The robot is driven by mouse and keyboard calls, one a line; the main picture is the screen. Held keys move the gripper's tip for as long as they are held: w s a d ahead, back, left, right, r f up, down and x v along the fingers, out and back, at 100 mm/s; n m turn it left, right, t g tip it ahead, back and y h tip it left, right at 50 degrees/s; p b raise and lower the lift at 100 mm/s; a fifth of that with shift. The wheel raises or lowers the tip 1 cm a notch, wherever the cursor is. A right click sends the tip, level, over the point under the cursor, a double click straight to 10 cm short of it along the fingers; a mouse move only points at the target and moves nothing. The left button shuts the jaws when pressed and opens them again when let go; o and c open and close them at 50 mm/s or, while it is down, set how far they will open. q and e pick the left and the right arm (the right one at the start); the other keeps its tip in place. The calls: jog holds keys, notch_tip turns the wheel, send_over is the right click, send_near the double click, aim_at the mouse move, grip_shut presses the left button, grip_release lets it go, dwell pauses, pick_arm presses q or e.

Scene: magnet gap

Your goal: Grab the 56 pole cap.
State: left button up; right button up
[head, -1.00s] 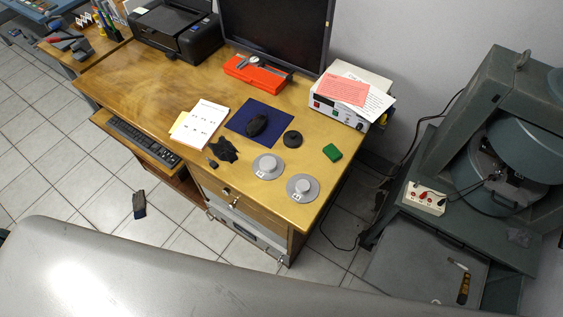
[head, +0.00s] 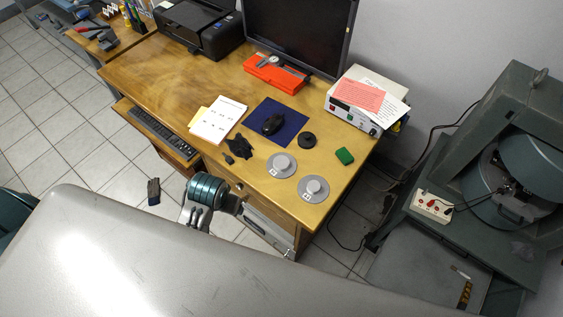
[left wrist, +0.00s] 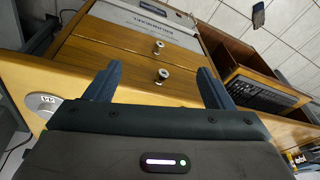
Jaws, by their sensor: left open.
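Two grey round pole caps with raised hubs and small white labels lie on the desk's near right part: one farther back (head: 281,165), one nearer the corner (head: 313,188). The labels are too small to read in the head view. One cap (left wrist: 43,103) shows at the left edge of the left wrist view, its label not clearly legible. My left gripper (left wrist: 157,85) is open and empty, its fingers pointing towards the drawer fronts. In the head view my left arm reaches the desk's front edge, left of the caps; its fingertips cannot be made out there. My right gripper is not in view.
Drawer knobs (left wrist: 163,74) stick out in front. A control box (head: 350,112) stands behind.

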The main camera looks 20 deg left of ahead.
pick_arm(q)
jog(key=w+d+r+g, duration=0.1)
jog(key=w+d, duration=0.1)
jog(key=w, duration=0.4)
jog(key=w+d+r, duration=0.2)
jog(key=w+d, duration=0.1)
jog(key=w, duration=0.3)
jog(key=g+h+p, duration=0.1)
jog(key=g+p, duration=0.1)
send_over(282, 161)
jog(key=shift+d+f, duration=0.25)
jog(key=shift+f, duration=0.95)
jog(key=shift+s+a+f, duration=0.1)
jog(key=shift+f, duration=0.4)
jog(key=f, duration=0.1)
jog(key=f+p, duration=0.1)
jog(key=f, duration=0.1)
jog(key=shift+s+a+f+p, duration=0.1)
jog(key=shift+a+f+p, duration=0.15)
jog(key=shift+p, duration=0.05)
jog(key=shift+f, duration=0.5)
jog(key=c, duration=1.4)
jog(key=shift+c, duration=1.2)
jog(key=shift+r, duration=0.1)
